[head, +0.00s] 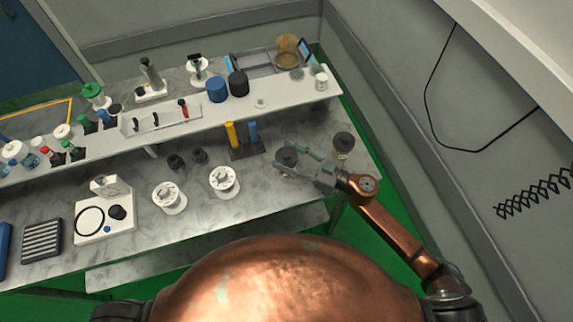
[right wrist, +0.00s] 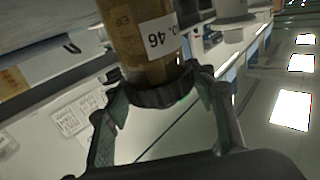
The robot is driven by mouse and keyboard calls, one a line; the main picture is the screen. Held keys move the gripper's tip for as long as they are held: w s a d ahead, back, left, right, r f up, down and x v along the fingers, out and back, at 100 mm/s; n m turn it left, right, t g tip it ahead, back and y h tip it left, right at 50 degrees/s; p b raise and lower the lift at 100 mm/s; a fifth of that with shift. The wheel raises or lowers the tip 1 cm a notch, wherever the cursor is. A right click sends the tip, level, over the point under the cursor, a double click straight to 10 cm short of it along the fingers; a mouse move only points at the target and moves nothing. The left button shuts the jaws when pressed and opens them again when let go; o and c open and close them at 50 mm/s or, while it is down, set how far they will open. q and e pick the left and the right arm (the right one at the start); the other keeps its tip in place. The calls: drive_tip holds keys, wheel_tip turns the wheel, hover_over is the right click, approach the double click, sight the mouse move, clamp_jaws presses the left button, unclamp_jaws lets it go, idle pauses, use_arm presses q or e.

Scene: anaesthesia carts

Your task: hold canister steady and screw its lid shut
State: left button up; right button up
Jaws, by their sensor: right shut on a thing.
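In the head view a canister with a dark lid (head: 287,156) stands at the right part of the bench. My right gripper (head: 300,160) reaches to it from the right, with its fingers around the lid. In the right wrist view the canister is an amber jar (right wrist: 145,45) with a white label reading 46, seen upside down. The black lid (right wrist: 160,90) sits against the jar's end, between the fingers of my right gripper (right wrist: 160,92), which are shut on it. How far it is screwed on cannot be told. My left gripper is not in view.
A second dark-lidded jar (head: 343,142) stands close to the right of the canister. A rack with yellow and blue tubes (head: 245,150) stands to its left. A raised white shelf (head: 300,99) runs behind. Two white spools (head: 224,180) stand front left; the bench front between is clear.

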sight(286, 153)
drive_tip(key=c, duration=0.3)
drive_tip(key=shift+r, duration=0.2)
drive_tip(key=shift+c, duration=0.2)
drive_tip(key=shift+r+p, duration=0.35)
drive_tip(key=shift+r, duration=0.25)
wheel_tip(286, 153, up, 2)
drive_tip(key=shift+p, duration=0.45)
drive_tip(key=s+d+r+p, duration=0.3)
drive_tip(key=s+r, duration=0.6)
drive_tip(key=s, duration=0.4)
drive_tip(key=shift+s+d+r+p, duration=0.2)
drive_tip(key=shift+s+r+p, duration=0.05)
drive_tip(key=shift+s+p, duration=0.05)
drive_tip(key=o, duration=1.1)
drive_tip(key=c, duration=1.1)
